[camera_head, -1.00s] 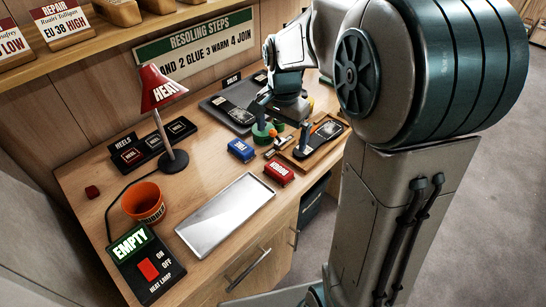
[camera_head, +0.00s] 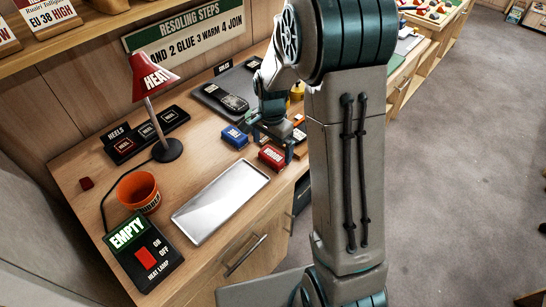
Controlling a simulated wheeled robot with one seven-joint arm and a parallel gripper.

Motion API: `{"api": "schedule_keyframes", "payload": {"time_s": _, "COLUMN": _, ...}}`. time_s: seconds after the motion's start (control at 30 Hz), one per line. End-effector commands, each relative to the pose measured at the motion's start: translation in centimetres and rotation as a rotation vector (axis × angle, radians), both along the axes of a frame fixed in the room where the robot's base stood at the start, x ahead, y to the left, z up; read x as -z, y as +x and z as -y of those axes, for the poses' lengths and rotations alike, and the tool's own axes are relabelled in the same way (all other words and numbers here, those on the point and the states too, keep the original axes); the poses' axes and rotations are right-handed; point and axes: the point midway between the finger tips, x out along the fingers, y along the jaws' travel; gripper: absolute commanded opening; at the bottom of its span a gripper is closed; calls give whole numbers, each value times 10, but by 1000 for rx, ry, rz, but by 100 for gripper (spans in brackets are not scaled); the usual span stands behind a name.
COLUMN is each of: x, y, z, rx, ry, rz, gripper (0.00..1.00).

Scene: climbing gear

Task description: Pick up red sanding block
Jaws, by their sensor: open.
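The red sanding block (camera_head: 271,157) lies on the workbench near its front edge, with pale lettering on its front face. My gripper (camera_head: 272,143) is open and low over the bench, right at the block. One finger shows behind and left of the block, the other at its right end. I cannot tell whether either finger touches it. A similar blue block (camera_head: 235,137) lies just left of my gripper. My arm hides part of the bench to the right.
A silver tray (camera_head: 221,202) lies left of the red block. An orange cup (camera_head: 138,191), a red HEAT lamp (camera_head: 153,76) and a switch panel (camera_head: 146,254) stand further left. A shoe sole on a dark mat (camera_head: 222,98) is behind. The bench front between tray and cup is clear.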

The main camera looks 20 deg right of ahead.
Motion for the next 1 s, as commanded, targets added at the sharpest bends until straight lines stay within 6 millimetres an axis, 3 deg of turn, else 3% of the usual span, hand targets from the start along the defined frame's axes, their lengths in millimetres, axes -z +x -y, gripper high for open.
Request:
{"api": "schedule_keyframes", "payload": {"time_s": 0.3, "x": 38, "y": -4, "z": 3, "rx": 1, "ry": 0, "rz": -4, "gripper": 100}}
{"api": "schedule_keyframes", "payload": {"time_s": 0.57, "x": 41, "y": -4, "z": 3, "rx": 0, "ry": 0, "rz": -1, "gripper": 100}}
{"api": "schedule_keyframes", "payload": {"time_s": 0.73, "x": 41, "y": -4, "z": 3, "rx": 0, "ry": 0, "rz": -1, "gripper": 58}}
{"api": "schedule_keyframes", "payload": {"time_s": 1.0, "x": 41, "y": -3, "z": 3, "rx": 0, "ry": -1, "rz": -1, "gripper": 57}}
